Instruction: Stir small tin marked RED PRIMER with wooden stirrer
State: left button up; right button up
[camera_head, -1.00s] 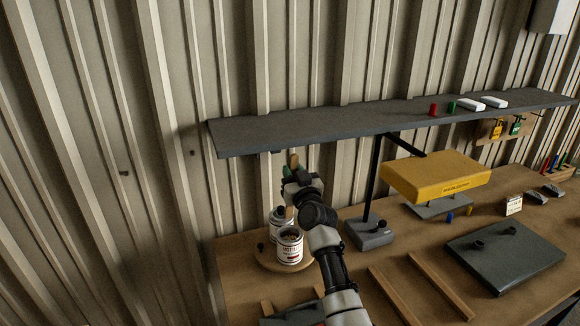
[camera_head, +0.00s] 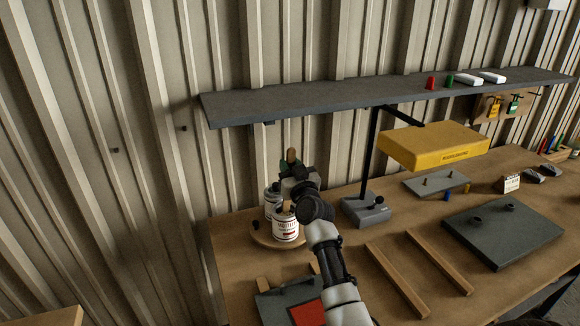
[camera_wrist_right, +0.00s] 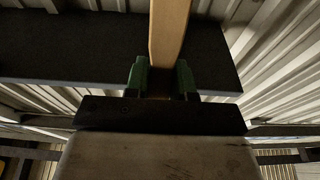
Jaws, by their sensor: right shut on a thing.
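My right gripper (camera_head: 291,171) is shut on the wooden stirrer (camera_head: 291,154), which stands roughly upright. In the right wrist view the stirrer (camera_wrist_right: 168,35) sits between the green fingertips (camera_wrist_right: 160,78). A tin with a white label (camera_head: 286,228) stands on a round wooden board (camera_head: 262,236), just below the gripper. A second tin (camera_head: 270,203) stands behind it, partly hidden by the gripper. The label print is too small to read, so I cannot tell which is RED PRIMER. Whether the stirrer's lower end is inside a tin is unclear. My left gripper is out of view.
A grey shelf (camera_head: 330,95) runs along the wall above and behind the gripper. A black post on a grey base (camera_head: 366,211) stands to the right, near a yellow block (camera_head: 433,147). Wooden strips (camera_head: 397,281) and a grey plate (camera_head: 503,233) lie on the bench.

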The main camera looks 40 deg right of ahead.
jog(key=shift+w+d+f+b, duration=0.1)
jog(key=shift+w+f+b, duration=0.15)
jog(key=shift+f+b, duration=0.85)
jog(key=shift+w+f+b, duration=0.25)
jog(key=shift+f+b, duration=0.55)
jog(key=shift+f, duration=0.45)
jog(key=shift+s, duration=0.1)
